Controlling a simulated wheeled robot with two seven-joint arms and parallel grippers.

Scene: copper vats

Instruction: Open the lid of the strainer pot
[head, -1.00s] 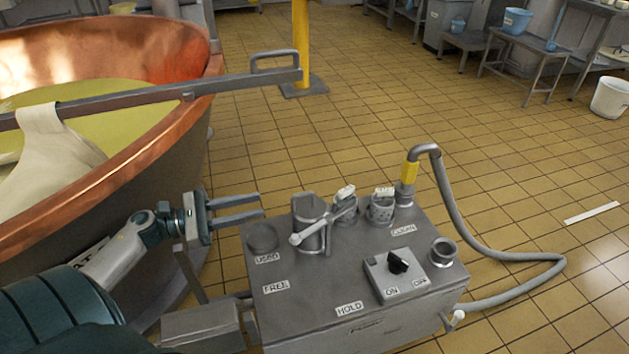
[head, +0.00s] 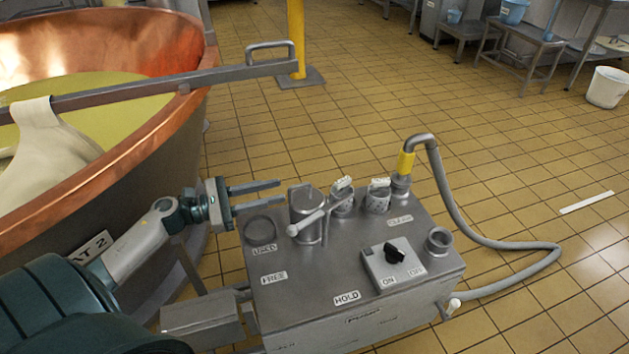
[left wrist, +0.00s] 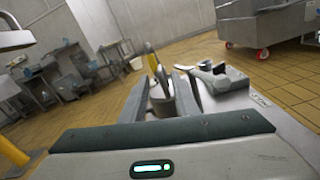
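The lidded grey metal pot (head: 305,222), which I take for the strainer pot, stands on top of the metal console. A bar-like handle (head: 318,217) runs slantwise across its front. Its lid (head: 302,195) appears down, though its edge is hard to make out. My left gripper (head: 282,193) is open and empty, its two fingers pointing right at the pot's upper left side, with a small gap seeming to remain. In the left wrist view the two fingers (left wrist: 162,95) are spread, with metal parts of the console beyond them. My right gripper is not in view.
The console (head: 345,270) also carries an empty ring holder (head: 262,232), a perforated cup (head: 377,200), a switch box (head: 393,265) and a hose (head: 450,200) with a yellow collar. A copper vat (head: 150,160) stands close on the left.

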